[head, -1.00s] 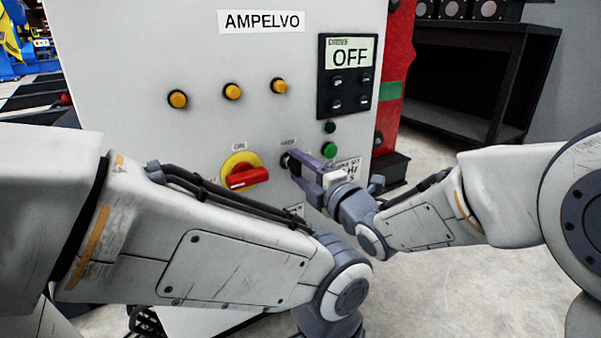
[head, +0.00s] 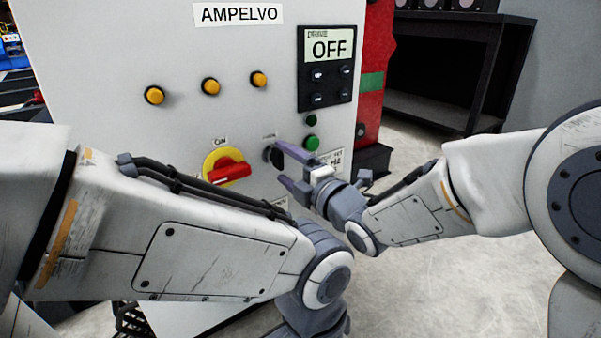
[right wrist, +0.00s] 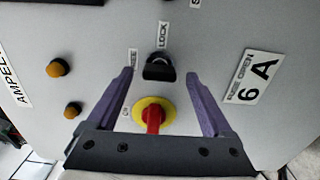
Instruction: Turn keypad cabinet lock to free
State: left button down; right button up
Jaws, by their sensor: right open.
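The cabinet lock is a small black knob (head: 274,157) on the grey cabinet front, right of the red switch. In the right wrist view the black lock (right wrist: 159,68) has a LOCK label (right wrist: 163,35) above it and a FREE label (right wrist: 133,60) at its upper left. I cannot tell clearly which label it points to. My right gripper (head: 284,165) is open and empty, just in front of the lock. In the right wrist view its purple fingers (right wrist: 158,76) stand on either side of the lock, apart from it. My left gripper is out of view.
A red rotary switch on a yellow disc (head: 226,170) sits close to the lock. Several yellow buttons (head: 210,87) are above left. My left forearm crosses in front, below.

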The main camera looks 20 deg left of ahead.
jog(key=p+v, duration=0.2)
jog(key=v, duration=0.7)
jog(key=s+d+r+m+g+h+p, duration=0.2)
jog(key=s+d+m+g+h+p, duration=0.45)
jog(key=s+d+m+p, duration=0.35)
jog(key=s+d+r+m+g+h+p, duration=0.2)
jog(key=s+d+m+g+h+p, duration=0.4)
jog(key=s+m, duration=0.6)
notch_tip(320, 180, up, 36)
jog(key=t+p, duration=0.1)
jog(key=p, duration=3.7)
jog(key=shift+s+d+r+n+h, duration=0.2)
jog(key=shift+s+r+n+h, duration=0.05)
jog(key=shift+n+h, duration=0.1)
